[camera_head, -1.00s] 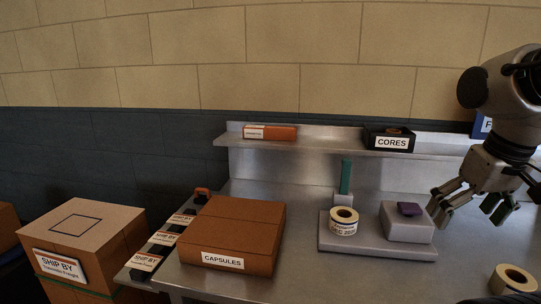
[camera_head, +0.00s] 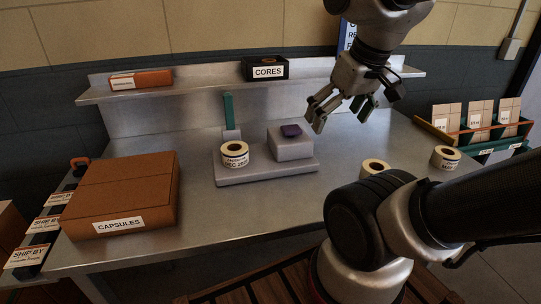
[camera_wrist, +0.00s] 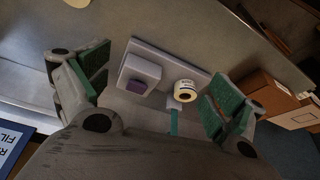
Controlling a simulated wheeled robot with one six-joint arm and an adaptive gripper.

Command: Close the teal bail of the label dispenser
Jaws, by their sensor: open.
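The label dispenser (camera_head: 265,172) is a grey base on the steel table, with a grey block carrying a purple piece (camera_head: 291,130) on its right. Its teal bail (camera_head: 228,111) stands upright at the back left, behind a label roll (camera_head: 235,154). In the wrist view the teal bail (camera_wrist: 174,121) shows below the label roll (camera_wrist: 185,91), between my fingers. My gripper (camera_head: 341,116) is open and empty, above and to the right of the dispenser, apart from it. In the wrist view my gripper (camera_wrist: 155,85) shows green pads wide apart.
A capsules box (camera_head: 125,185) sits on the table's left. A shelf behind holds a cores bin (camera_head: 265,69) and an orange box (camera_head: 140,80). Loose rolls (camera_head: 375,168) (camera_head: 446,157) lie right, near a carton rack (camera_head: 480,130). The table before the dispenser is clear.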

